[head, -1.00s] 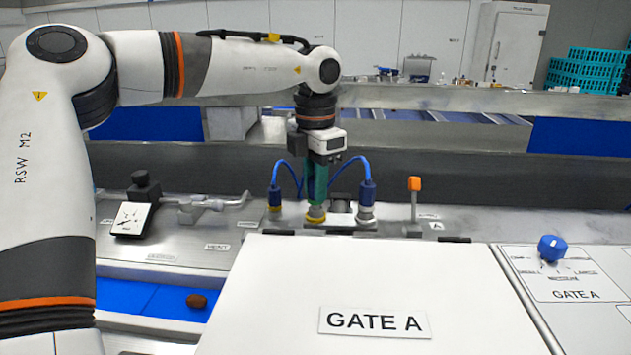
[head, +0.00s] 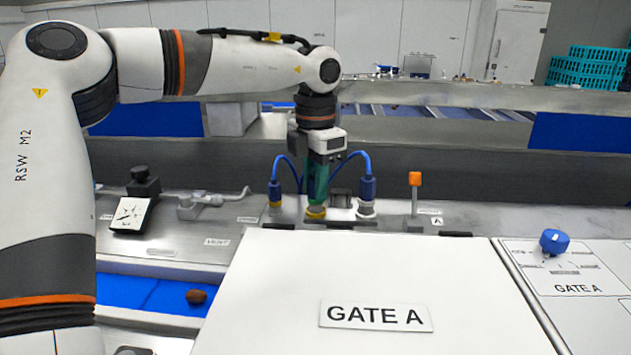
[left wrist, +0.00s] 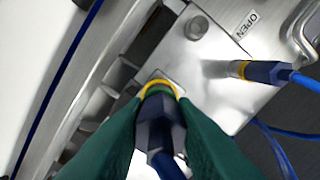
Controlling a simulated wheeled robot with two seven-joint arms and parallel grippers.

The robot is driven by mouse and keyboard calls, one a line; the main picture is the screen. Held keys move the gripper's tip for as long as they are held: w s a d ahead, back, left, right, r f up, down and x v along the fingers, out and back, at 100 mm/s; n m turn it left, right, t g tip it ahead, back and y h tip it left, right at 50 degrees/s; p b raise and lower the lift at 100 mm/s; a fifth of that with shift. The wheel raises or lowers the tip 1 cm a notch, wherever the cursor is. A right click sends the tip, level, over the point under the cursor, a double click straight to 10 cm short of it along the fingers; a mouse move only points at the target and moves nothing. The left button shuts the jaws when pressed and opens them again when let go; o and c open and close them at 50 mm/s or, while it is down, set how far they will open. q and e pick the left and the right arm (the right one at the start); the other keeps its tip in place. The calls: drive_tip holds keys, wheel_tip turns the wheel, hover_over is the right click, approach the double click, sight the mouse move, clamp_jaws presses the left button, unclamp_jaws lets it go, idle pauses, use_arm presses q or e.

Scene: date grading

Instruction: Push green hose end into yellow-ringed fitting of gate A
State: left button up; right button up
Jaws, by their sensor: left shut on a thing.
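My left gripper (head: 317,192) points down at the fittings behind the gate A cover (head: 280,290). In the left wrist view its green fingers (left wrist: 158,108) are shut on a dark blue hose end (left wrist: 155,132) with a green band. The front of the hose end meets the yellow-ringed fitting (left wrist: 160,82), in line with it; I cannot tell how deep it sits. In the head view the yellow ring (head: 316,212) is directly under the fingertips, and the hose end is hidden by the fingers. My right gripper is not in view.
Blue-hosed connectors stand on either side, left (head: 275,192) and right (head: 367,190). An orange-topped post (head: 415,180) stands further right. A blue knob (head: 553,242) is on the right panel. A brown date (head: 196,297) lies on the blue belt (head: 150,294).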

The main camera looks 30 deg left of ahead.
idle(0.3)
use_arm(q)
drive_tip(key=o, duration=1.1)
drive_tip(key=shift+r, duration=0.1)
drive_tip(key=shift+r+p, duration=4)
drive_tip(key=shift+r, duration=0.95)
drive_tip(key=shift+f, duration=0.15)
